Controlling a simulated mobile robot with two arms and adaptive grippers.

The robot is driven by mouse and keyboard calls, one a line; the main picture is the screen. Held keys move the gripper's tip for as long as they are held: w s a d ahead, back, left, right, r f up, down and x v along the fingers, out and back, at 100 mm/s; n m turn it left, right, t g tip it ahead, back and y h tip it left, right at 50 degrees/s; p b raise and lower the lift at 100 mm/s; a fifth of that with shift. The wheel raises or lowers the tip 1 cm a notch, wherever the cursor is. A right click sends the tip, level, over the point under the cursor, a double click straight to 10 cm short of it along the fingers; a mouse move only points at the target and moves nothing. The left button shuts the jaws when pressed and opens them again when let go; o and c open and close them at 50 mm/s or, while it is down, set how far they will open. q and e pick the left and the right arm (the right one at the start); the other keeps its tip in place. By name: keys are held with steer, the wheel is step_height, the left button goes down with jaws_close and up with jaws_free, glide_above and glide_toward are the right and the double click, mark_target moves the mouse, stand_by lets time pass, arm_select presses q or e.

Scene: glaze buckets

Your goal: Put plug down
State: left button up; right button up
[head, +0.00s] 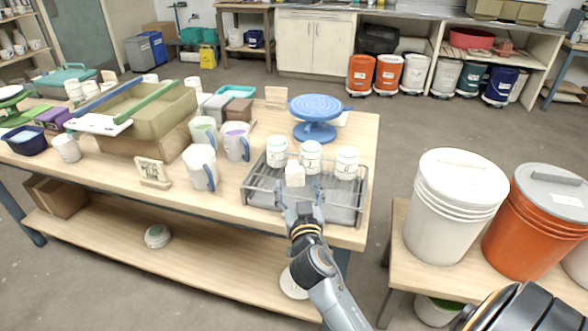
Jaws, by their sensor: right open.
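A small white block (295,174), which looks like the plug, stands at the near side of a grey wire-sided tray (342,214) on the wooden table. My right gripper (300,192) is at the tray's front edge, just in front of the block. Its fingers are apart, and the block shows just beyond the fingertips. I cannot tell whether a finger touches it. The block's lower part is partly hidden by the gripper. My left gripper is not in view.
Three white lidded jars (311,157) stand at the tray's back. Mugs (201,168) and a small sign (153,172) are left of it. A blue turntable (315,117) stands behind. Large buckets (452,205) stand on a lower bench at right. The table front between sign and tray is partly clear.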

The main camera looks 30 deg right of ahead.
mark_target(296, 175)
steer(key=x, duration=0.4)
steer(key=p+x, duration=0.1)
steer(key=x, duration=0.2)
steer(key=shift+w+d+f, duration=0.25)
steer(key=shift+w, duration=0.1)
steer(key=c, duration=1.3)
